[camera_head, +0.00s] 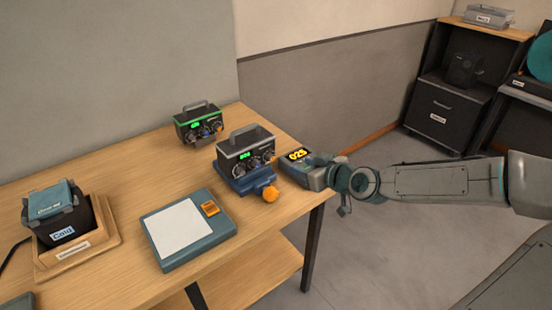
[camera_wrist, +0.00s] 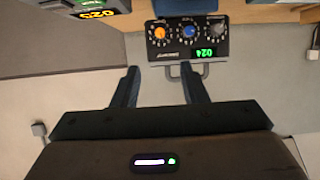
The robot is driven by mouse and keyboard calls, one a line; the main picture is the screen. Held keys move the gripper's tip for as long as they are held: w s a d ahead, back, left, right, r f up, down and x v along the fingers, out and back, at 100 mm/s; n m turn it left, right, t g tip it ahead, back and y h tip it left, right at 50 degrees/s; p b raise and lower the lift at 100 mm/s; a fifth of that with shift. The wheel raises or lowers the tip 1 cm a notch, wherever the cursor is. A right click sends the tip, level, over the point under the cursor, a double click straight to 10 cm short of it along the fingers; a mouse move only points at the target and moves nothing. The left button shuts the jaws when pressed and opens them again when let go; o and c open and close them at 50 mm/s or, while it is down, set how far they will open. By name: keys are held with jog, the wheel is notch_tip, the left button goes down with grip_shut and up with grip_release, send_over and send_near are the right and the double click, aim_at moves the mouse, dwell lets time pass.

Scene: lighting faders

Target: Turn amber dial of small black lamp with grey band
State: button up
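The small black lamp with a grey band (camera_head: 244,152) stands on a blue base near the table's right side, with a handle on top and a green display. A black lamp face with a green display fills the upper middle of the wrist view (camera_wrist: 187,52); its band is not clear there. Its amber dial (camera_wrist: 160,32) is on the left, beside a blue dial (camera_wrist: 190,31) and a grey dial (camera_wrist: 216,31). In the head view the fingers are hard to make out.
A similar black lamp with a green band (camera_head: 198,125) stands farther back. A device with a yellow number display (camera_head: 297,155) is beside my arm at the table edge. An orange knob (camera_head: 271,194) sticks out in front of the blue base. A blue-framed white pad (camera_head: 186,232) lies in front.

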aim_at(273, 158)
jog(key=x, duration=1.3)
jog(key=shift+w+a+f, duration=0.1)
jog(key=shift+a+f, duration=0.1)
jog(key=shift+f, duration=0.05)
grip_shut()
